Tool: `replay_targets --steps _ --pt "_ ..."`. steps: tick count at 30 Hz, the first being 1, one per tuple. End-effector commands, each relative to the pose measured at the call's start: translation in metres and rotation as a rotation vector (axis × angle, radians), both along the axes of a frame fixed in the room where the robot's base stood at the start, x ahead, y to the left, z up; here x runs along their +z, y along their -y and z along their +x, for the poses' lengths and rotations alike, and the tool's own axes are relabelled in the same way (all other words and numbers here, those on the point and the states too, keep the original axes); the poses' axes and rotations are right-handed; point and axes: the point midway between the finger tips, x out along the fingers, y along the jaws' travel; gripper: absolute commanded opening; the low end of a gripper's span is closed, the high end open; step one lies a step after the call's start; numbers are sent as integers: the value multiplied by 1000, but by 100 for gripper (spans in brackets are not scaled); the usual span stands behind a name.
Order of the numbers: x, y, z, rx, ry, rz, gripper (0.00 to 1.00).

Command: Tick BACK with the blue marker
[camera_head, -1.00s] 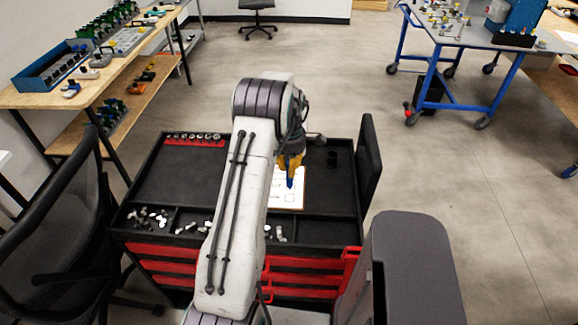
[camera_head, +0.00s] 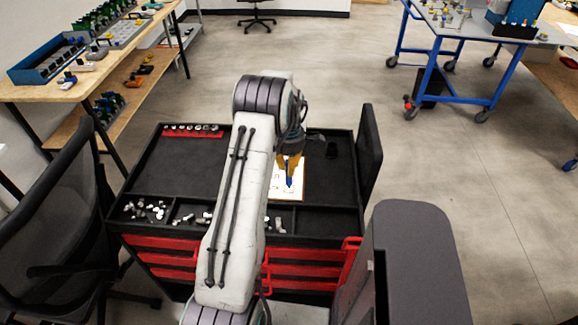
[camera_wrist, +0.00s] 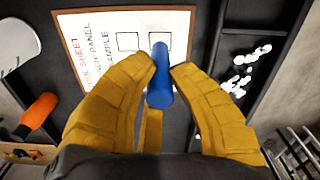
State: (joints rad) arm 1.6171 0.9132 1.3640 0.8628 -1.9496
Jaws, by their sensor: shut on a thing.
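My gripper (camera_wrist: 162,72) has yellow fingers and is shut on the blue marker (camera_wrist: 160,85). The marker also shows in the head view (camera_head: 289,182), pointing down over the sheet. The white sheet (camera_wrist: 90,22) on a brown board lies on the black cart top and carries red and black lettering, partly readable as "SHEET", "PANEL" and "SAMPLE". Two empty square boxes show on it in the wrist view. The marker's far end lies over the box on the right. I cannot tell whether it touches the paper. My fingers hide part of the sheet, and I cannot read BACK.
The black cart (camera_head: 190,165) has front compartments with small white parts (camera_wrist: 240,70). An orange-handled thing (camera_wrist: 38,110) lies left of the sheet in the wrist view. A black chair (camera_head: 60,200) stands left of the cart. A blue-framed table (camera_head: 440,70) stands far right.

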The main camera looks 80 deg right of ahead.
Motion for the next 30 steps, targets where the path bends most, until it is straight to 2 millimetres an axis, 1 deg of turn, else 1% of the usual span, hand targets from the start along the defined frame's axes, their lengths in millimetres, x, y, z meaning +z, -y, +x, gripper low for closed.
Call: replay_targets --steps 11,30 --pt "0 0 0 0 0 -1 0" --pt "-7 0 0 0 0 0 0"
